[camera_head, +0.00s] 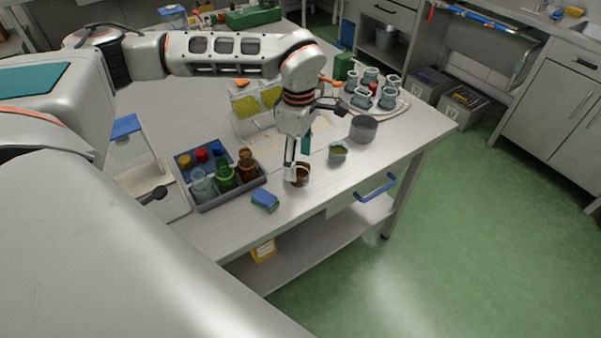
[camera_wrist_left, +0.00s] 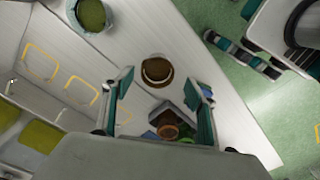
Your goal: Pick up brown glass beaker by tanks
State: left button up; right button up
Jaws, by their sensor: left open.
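The brown glass beaker (camera_head: 301,177) stands upright on the light workbench, near its front edge. It also shows in the left wrist view (camera_wrist_left: 157,73), seen from above, ahead of and between the finger ends. My left gripper (camera_head: 297,158) points down just above and behind the beaker, partly covering it. Its fingers (camera_wrist_left: 163,100) are apart and nothing is held between them. Two tanks (camera_head: 256,103) with yellow-green contents stand farther back on the bench, left of the gripper. My right gripper is not in view.
A green-filled beaker (camera_head: 338,153) and a grey pot (camera_head: 363,129) stand to the right. A grey divided crate (camera_head: 231,196) with bottles stands left, a blue sponge (camera_head: 265,199) in front. A tray of jars (camera_head: 402,106) is farther right.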

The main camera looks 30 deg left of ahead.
aim_at(300, 170)
pick_arm(q)
jog(key=f, duration=0.5)
jog(key=shift+w+b, duration=0.2)
jog(key=shift+b, duration=0.1)
jog(key=c, duration=1.2)
jog(key=shift+c, duration=0.2)
jog(key=shift+r, duration=0.1)
